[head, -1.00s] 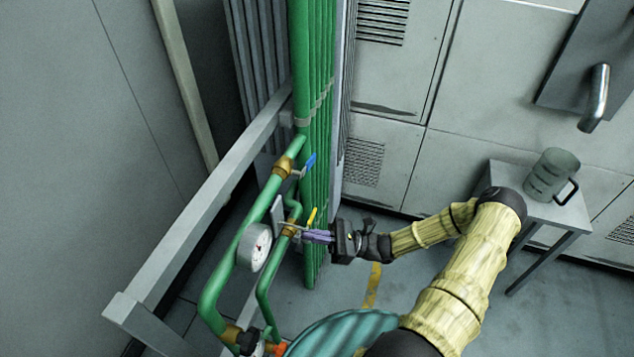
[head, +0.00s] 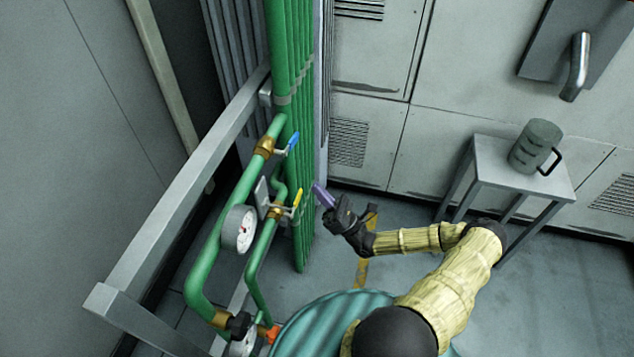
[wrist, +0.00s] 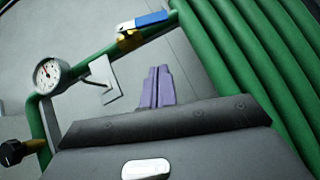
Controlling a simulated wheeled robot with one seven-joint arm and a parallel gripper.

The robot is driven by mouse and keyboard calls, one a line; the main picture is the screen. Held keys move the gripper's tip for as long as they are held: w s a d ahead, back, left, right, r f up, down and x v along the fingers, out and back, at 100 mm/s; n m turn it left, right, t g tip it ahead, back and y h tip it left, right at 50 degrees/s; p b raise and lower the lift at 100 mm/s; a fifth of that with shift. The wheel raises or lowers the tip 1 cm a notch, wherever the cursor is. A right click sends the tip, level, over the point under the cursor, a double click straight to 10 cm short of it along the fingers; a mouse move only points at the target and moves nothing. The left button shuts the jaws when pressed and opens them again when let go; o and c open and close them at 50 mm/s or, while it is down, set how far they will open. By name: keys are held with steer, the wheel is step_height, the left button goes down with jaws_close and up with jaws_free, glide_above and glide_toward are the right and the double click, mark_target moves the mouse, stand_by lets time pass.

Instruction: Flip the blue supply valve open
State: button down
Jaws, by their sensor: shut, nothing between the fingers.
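The blue valve lever (head: 293,141) sits on a brass valve body (head: 264,147) on the upper green pipe. In the wrist view the blue lever (wrist: 151,19) shows at the top, above its brass body (wrist: 129,40). A yellow lever (head: 298,199) sits on a second brass valve lower down. My gripper (head: 318,190) is shut and empty, its purple fingers just right of the yellow lever and below the blue one. In the wrist view the fingers (wrist: 157,74) are together and point up, apart from the blue lever.
A round gauge (head: 238,229) and a small grey plate (head: 262,197) are on the pipework. Tall green pipes (head: 291,60) stand behind the valves. A grey rail (head: 190,180) runs at left. A side table (head: 490,167) holds a green mug (head: 536,146).

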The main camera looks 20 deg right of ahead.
mark_target(293, 141)
steer(key=w+a+r+p, duration=0.1)
steer(key=w+r, duration=0.1)
steer(key=r, duration=0.2)
steer(key=w+a+r+p, duration=0.1)
steer(key=w+a+r, duration=0.1)
steer(key=r, duration=0.3)
steer(key=shift+w+a+r, duration=0.25)
steer(key=shift+w+r, duration=0.05)
steer(key=shift+w, duration=0.45)
steer(key=shift+d, duration=0.15)
